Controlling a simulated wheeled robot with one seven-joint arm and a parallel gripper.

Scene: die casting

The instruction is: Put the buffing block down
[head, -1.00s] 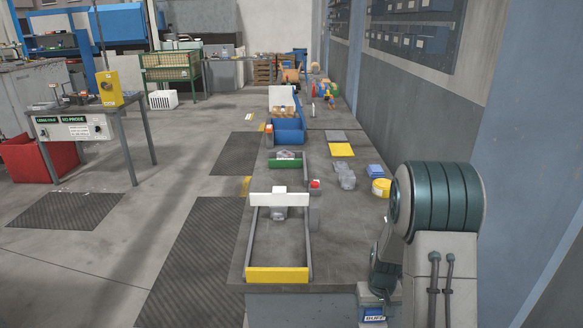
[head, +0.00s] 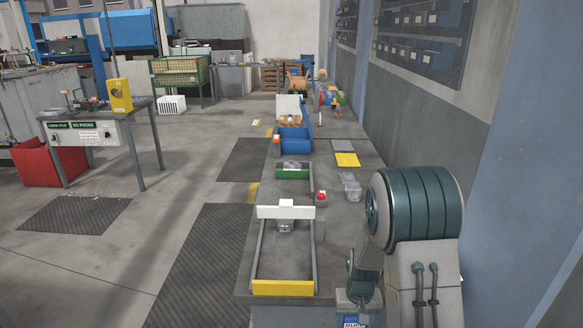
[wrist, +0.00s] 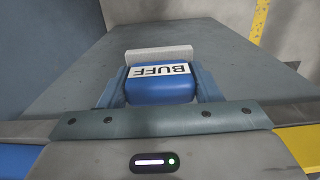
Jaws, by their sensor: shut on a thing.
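The buffing block (wrist: 160,88) is blue with a white BUFF label and a pale strip at its far end. In the wrist view my gripper (wrist: 161,80) is shut on it, a finger on each side. In the head view the block (head: 354,322) shows only in part at the bottom edge, below my arm. My gripper is near the bench's front right side there. The grey bench top (head: 345,228) also fills much of the wrist view (wrist: 215,50). I cannot tell whether the block touches it.
A frame with a yellow front bar (head: 283,288) stands left of my arm. A red-topped grey post (head: 320,199), clear pieces (head: 352,190), a yellow sheet (head: 347,160) and a blue bin (head: 294,140) lie farther back. A wall (head: 490,130) bounds the right.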

